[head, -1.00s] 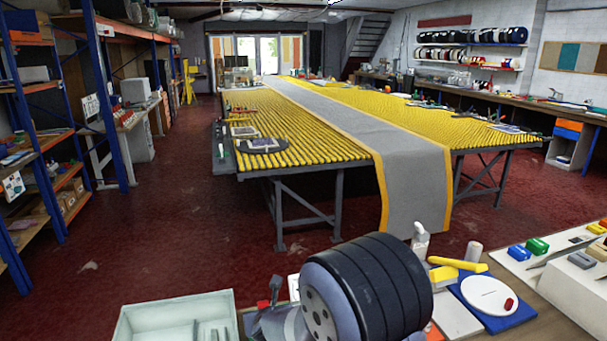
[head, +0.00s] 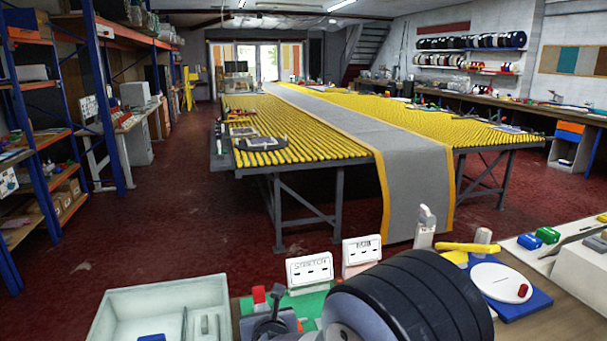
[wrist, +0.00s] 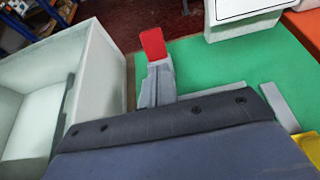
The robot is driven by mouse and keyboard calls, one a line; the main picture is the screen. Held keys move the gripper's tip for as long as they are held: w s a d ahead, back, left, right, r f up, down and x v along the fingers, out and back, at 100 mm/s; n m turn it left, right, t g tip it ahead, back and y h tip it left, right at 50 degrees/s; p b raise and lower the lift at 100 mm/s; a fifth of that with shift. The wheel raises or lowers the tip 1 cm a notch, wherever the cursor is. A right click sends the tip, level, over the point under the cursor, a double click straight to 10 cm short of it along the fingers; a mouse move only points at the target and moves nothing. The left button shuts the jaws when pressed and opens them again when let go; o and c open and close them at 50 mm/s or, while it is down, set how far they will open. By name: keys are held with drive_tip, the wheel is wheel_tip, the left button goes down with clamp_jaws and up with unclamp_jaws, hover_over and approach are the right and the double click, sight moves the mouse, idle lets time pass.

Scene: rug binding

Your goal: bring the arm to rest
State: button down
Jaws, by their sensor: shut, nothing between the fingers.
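My gripper (wrist: 165,128) fills the lower part of the wrist view as a dark band with small bolts over a blue-grey body. It is shut with nothing in it; its fingertips are hard to make out. It hangs above the near bench by a green mat (wrist: 215,68). A red-topped grey piece (wrist: 153,43) stands at the mat's left edge, just beyond the gripper. In the head view my thick black-ringed arm covers the bottom centre and hides part of the bench.
A pale open bin (head: 112,305) is left of the mat. White STRETCH (head: 310,269) and second (head: 362,252) label holders stand behind it. A white round plate (head: 498,284) on a blue board lies to the right.

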drive_tip(key=shift+s+a+f+t+b, duration=0.1)
drive_tip(key=shift+s+f+t+b, duration=0.2)
drive_tip(key=shift+b, duration=0.35)
drive_tip(key=shift+f+t+b, duration=0.1)
drive_tip(key=shift+f+b, duration=0.25)
drive_tip(key=shift+b, duration=0.25)
drive_tip(key=s, duration=0.1)
drive_tip(key=s+b, duration=0.1)
drive_tip(key=s+f, duration=0.1)
drive_tip(key=shift+d+f, duration=0.1)
drive_tip(key=shift+d, duration=0.3)
drive_tip(key=shift+y, duration=0.3)
drive_tip(key=v, duration=1)
drive_tip(key=shift+p, duration=0.3)
drive_tip(key=shift+w+a+f+n+g, duration=0.2)
drive_tip(key=shift+w+a+n+g, duration=0.1)
drive_tip(key=shift+n+g, duration=0.1)
